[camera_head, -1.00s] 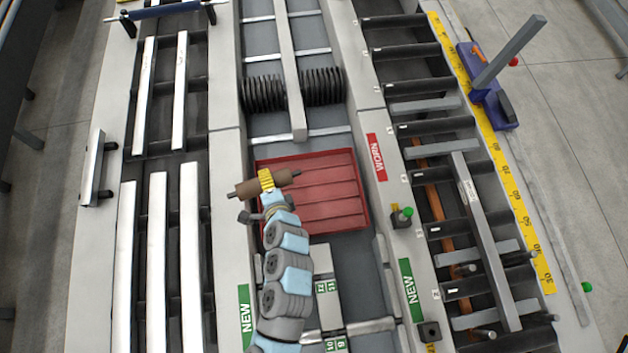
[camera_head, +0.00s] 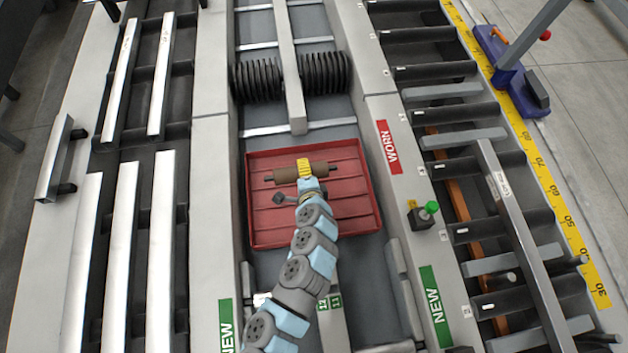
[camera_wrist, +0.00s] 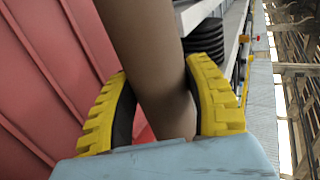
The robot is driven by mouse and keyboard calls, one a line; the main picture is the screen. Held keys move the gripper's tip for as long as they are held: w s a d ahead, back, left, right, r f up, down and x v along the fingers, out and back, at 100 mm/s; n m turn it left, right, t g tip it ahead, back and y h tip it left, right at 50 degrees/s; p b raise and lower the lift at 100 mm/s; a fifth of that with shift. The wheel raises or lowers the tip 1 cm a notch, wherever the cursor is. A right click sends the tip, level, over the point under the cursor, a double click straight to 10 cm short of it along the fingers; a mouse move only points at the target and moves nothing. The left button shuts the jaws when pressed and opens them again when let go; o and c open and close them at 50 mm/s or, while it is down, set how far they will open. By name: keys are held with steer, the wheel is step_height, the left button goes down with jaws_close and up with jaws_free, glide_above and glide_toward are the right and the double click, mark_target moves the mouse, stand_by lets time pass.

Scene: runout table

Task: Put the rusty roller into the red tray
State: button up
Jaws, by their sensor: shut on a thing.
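The rusty roller (camera_head: 286,175) is a brown cylinder with dark thin ends, lying crosswise in my gripper. My gripper (camera_head: 304,168) has yellow fingers shut around its middle. In the wrist view the roller (camera_wrist: 150,50) passes between the two yellow fingers (camera_wrist: 165,105). The red tray (camera_head: 262,238) has a ribbed floor and low walls. In the head view the roller appears over the upper half of the tray, within its rim. The wrist view shows red tray surface (camera_wrist: 50,70) on the left. The gap between roller and tray floor cannot be told.
A black coil (camera_head: 257,80) and a grey bar (camera_head: 290,70) lie beyond the tray. Black rollers (camera_head: 467,117) line the right-hand table.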

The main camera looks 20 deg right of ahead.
steer(key=shift+w+d+f+b, duration=0.1)
steer(key=shift+d+f+b, duration=0.5)
steer(key=shift+f+b, duration=1)
steer(key=shift+w+d+f+b, duration=0.15)
steer(key=shift+d+f+b, duration=0.45)
steer(key=shift+f+b, duration=0.95)
steer(key=shift+w+d+f+b, duration=0.1)
steer(key=shift+d+f+b, duration=0.75)
steer(key=shift+f, duration=1.2)
steer(key=shift+a, duration=0.25)
steer(key=o, duration=1.3)
steer(key=v, duration=1.2)
steer(key=shift+a, duration=0.25)
steer(key=shift+f, duration=0.1)
